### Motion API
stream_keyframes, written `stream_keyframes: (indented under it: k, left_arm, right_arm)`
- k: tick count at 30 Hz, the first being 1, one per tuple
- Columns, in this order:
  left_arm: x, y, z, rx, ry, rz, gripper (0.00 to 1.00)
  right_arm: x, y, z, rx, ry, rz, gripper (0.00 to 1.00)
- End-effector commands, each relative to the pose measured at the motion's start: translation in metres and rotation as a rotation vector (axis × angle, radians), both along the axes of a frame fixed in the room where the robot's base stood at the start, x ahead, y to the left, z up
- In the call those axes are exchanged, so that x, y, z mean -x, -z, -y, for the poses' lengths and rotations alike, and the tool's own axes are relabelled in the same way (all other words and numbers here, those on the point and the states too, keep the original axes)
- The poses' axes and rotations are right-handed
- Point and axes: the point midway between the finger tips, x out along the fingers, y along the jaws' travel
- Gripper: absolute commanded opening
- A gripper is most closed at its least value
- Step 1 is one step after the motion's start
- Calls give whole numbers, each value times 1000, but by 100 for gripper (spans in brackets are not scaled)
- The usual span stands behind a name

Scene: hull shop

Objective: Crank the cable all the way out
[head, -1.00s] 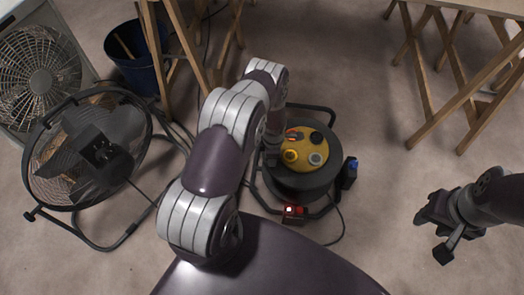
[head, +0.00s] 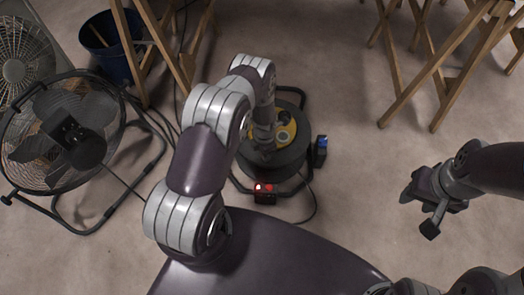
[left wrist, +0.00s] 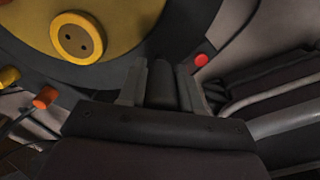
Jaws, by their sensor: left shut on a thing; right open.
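A cable reel with a black drum (head: 285,165) and a yellow face stands on the floor in a black tubular frame, partly hidden by my left arm. My left gripper (head: 264,147) is over the near left part of the reel face. In the left wrist view its fingers (left wrist: 161,85) are shut on a dark upright grip, which looks like the crank handle. That view also shows a yellow socket (left wrist: 76,38) on the yellow face. My right gripper (head: 425,198) is open and empty over bare floor, right of the reel. How much cable is on the drum is hidden.
A red box (head: 265,190) sits at the reel's front and a blue item (head: 320,145) at its right. A dark cable loops on the floor there. A black fan (head: 70,140), blue bucket (head: 108,52) and wooden trestles (head: 415,70) stand around.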

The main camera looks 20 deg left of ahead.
Motion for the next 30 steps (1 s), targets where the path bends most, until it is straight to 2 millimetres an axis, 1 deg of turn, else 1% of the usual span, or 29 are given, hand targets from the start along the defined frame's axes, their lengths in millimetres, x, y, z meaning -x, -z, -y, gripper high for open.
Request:
stream_keyframes:
  k: [9,25,26,27,28,30]
  left_arm:
    - [-3,0,8,0,6,0,0]
    - [-5,0,10,1,4,1,0]
    - [-5,0,10,1,4,1,37]
    - [-5,0,10,1,3,1,50]
    - [-5,0,10,1,3,1,59]
    - [-5,0,9,1,3,1,59]
  right_arm:
    - [0,2,0,0,0,0,43]
    - [0,2,0,0,0,0,43]
    - [0,2,0,0,0,0,43]
    - [0,2,0,0,0,0,43]
    - [0,2,0,0,0,0,43]
    - [0,2,0,0,0,0,43]
